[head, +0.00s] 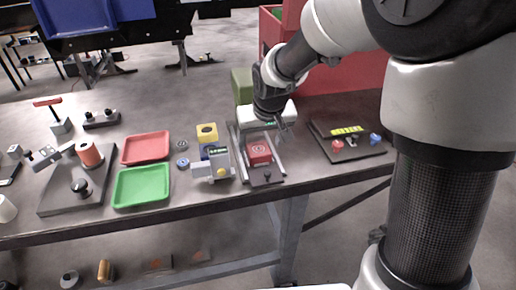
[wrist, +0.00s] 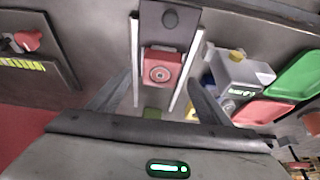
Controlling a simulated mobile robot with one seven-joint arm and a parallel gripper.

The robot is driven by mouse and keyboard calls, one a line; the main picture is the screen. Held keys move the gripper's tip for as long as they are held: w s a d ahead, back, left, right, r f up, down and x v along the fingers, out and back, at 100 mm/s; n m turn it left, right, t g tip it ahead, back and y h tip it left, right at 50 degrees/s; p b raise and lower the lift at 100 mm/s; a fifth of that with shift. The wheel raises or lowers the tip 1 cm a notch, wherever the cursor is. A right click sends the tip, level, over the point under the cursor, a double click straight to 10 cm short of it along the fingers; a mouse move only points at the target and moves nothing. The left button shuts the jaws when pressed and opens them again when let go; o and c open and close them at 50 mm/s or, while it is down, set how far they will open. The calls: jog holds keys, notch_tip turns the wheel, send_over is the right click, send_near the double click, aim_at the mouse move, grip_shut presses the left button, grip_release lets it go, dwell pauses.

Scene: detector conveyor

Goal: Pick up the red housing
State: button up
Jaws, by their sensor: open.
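The red housing (head: 259,152) is a small red block with a round ringed mark on its top. It sits on the narrow conveyor (head: 266,176) between two pale rails. In the wrist view the red housing (wrist: 161,68) lies between the rails, ahead of my gripper and between its spread fingers. My gripper (head: 284,122) is open and empty, above the far end of the conveyor. In the wrist view my gripper (wrist: 158,92) has one finger on each side of the rails. The far end of the conveyor is partly hidden by my wrist.
A grey device with a yellow knob (head: 213,168) stands close left of the conveyor. Green (head: 141,186) and red (head: 146,147) trays lie farther left. A dark panel with a yellow strip (head: 347,140) lies to the right. A green block (head: 241,86) stands behind.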

aim_at(259, 149)
jog(key=x, duration=0.3)
jog(key=shift+w+f, duration=0.1)
jog(key=shift+f, duration=0.05)
jog(key=shift+c, duration=0.4)
jog(key=c, duration=1.4)
